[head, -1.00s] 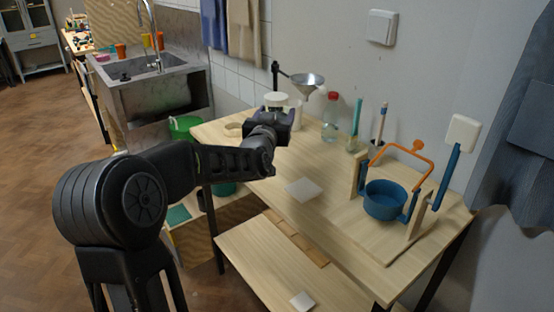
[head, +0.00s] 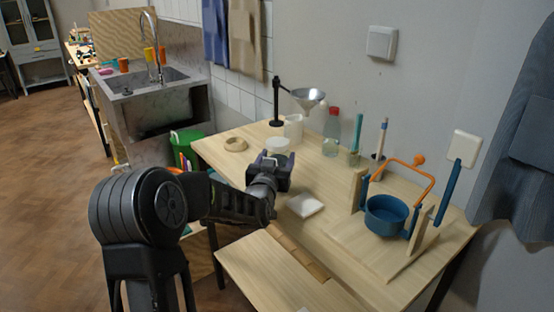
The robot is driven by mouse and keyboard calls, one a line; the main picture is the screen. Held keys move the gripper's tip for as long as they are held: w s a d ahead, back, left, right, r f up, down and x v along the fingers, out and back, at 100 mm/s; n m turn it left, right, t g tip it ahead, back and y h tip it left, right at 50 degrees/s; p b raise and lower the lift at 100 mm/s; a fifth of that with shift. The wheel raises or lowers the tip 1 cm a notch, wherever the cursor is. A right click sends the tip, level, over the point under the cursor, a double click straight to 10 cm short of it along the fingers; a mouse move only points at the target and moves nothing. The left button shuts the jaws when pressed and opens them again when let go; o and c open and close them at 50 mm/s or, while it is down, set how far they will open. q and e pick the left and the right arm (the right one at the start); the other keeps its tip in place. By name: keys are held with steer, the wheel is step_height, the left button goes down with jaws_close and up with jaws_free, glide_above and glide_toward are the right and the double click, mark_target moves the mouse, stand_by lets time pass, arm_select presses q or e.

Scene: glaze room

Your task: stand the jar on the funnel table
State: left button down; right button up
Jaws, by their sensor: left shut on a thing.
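The funnel table is a pale wooden table (head: 330,225) with a metal funnel (head: 308,97) on a black stand (head: 277,105) at its back left. My left gripper (head: 272,163) is over the left part of this table, in front of the stand. It is shut on a white jar (head: 278,146), whose pale round top shows just beyond the jaws. The gripper hides the jar's lower part, so I cannot tell whether it touches the tabletop. A separate white container (head: 293,126) stands below the funnel. My right gripper is not in view.
A wooden ring (head: 235,144) lies left of the jar. A white tile (head: 305,205) lies in front of the gripper. A clear red-capped bottle (head: 331,135) stands behind. A blue pot (head: 385,214) hangs in a wooden frame at right. A lower wooden surface (head: 275,275) is in front.

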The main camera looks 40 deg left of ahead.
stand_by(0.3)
arm_select(q)
steer(key=shift+f, duration=0.15)
steer(key=shift+c, duration=1.5)
jaws_free()
steer(key=shift+f, duration=0.1)
steer(key=shift+s, duration=0.1)
steer(key=b+v, duration=0.1)
steer(key=v, duration=1.1)
steer(key=shift+b, duration=0.3)
